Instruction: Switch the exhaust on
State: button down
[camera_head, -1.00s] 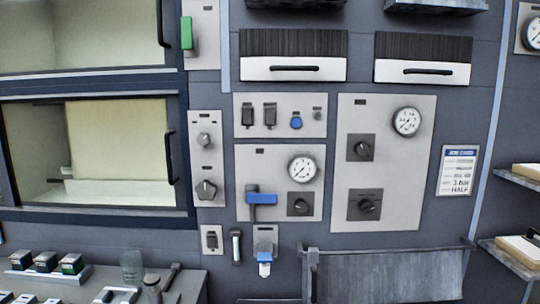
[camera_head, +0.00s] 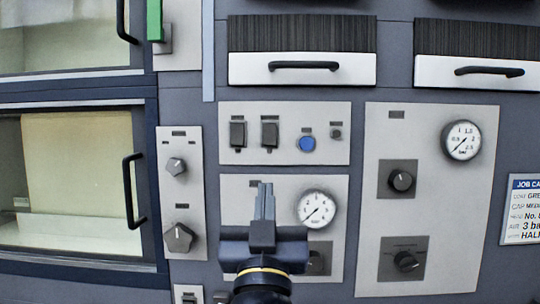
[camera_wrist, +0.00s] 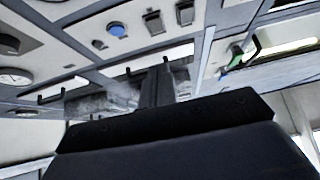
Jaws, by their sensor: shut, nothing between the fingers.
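A grey panel (camera_head: 285,152) on the wall carries two black rocker switches, a left one (camera_head: 238,135) and a right one (camera_head: 270,134), a blue round button (camera_head: 306,144) and a small dark knob (camera_head: 336,134). Their labels are too small to read, so I cannot tell which is the exhaust. My gripper (camera_head: 264,190) is shut and empty, fingers pointing up, just below this panel in the head view. It hides part of the gauge panel behind it. In the wrist view the fingers (camera_wrist: 155,80) appear below the tilted blue button (camera_wrist: 117,29) and rocker switches (camera_wrist: 153,21).
Pressure gauges (camera_head: 318,208) and dark rotary knobs (camera_head: 402,180) sit below and to the right. A knob panel (camera_head: 181,190) and glass-fronted chambers are on the left. Drawer-like handles (camera_head: 303,65) stick out above. A green lever (camera_head: 155,20) is at the upper left.

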jog(key=shift+r, duration=0.1)
dwell(0.3)
jog(key=p, duration=0.3)
send_near(269, 136)
notch_tip(269, 136, up, 4)
jog(key=w, duration=0.4)
jog(key=shift+f, duration=0.25)
jog(key=shift+w, duration=0.35)
